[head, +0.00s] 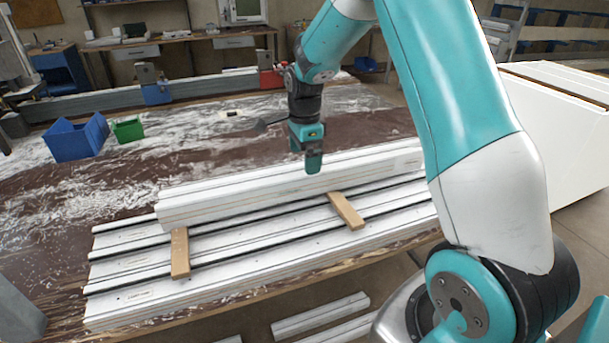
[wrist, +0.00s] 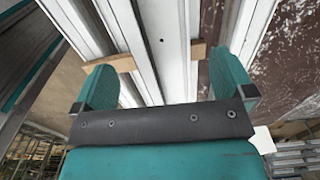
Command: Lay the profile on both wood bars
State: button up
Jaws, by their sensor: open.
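The long white profile (head: 245,196) lies across the upper side of a layer of white profiles. Both wood bars come out from under its near side: the left bar (head: 180,255) and the right bar (head: 346,211). It appears to rest on both, though the contact is mostly hidden. My gripper (head: 313,168) is above the profile, between the bars and nearer the right one. In the wrist view, my open gripper (wrist: 165,82) has its fingers apart with the profile (wrist: 160,45) running between them. A wood bar (wrist: 110,63) shows on both sides of it.
The lower white profiles (head: 135,262) lie side by side on the brown, worn bench top (head: 35,195). A blue bin (head: 75,138) and a green bin (head: 128,130) stand at the back left. More profiles lie below the bench's front edge.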

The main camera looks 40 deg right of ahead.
jog(key=s+a+r+n+y, duration=0.1)
jog(key=s+a+r+n, duration=0.6)
jog(key=a+r+n, duration=0.4)
jog(key=s+a+n+y, duration=0.1)
jog(key=s+a+n, duration=0.5)
jog(key=s+n, duration=0.2)
jog(key=s+a+r+n+y, duration=0.1)
jog(key=s+a+n+y, duration=0.1)
jog(key=s+a+n, duration=0.5)
jog(key=s+n, duration=0.2)
jog(key=s, duration=0.4)
jog(key=shift+r, duration=0.15)
